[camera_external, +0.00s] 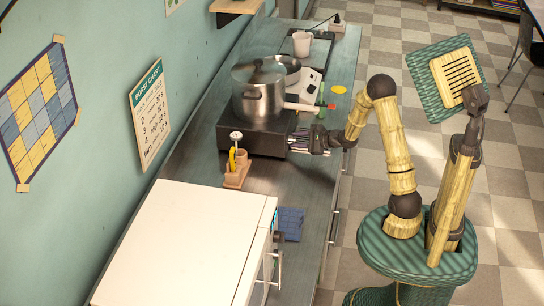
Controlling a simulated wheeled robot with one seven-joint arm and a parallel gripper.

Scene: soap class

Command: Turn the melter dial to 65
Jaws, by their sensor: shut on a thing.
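The melter (248,139) is a black box on the counter, with a steel lidded pot (258,104) on top. My gripper (298,142) reaches in from the right, with its fingers at the melter's right-hand face. It is shut on the melter dial. The dial itself is hidden behind the fingers, so its setting cannot be read.
A wooden holder (237,171) with a thermometer-like tool and a yellow item stands in front of the melter. Behind are a white scale-like device (309,86) and a pale mug (302,44). A white cabinet top (190,240) and folded blue cloth (289,224) lie nearer.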

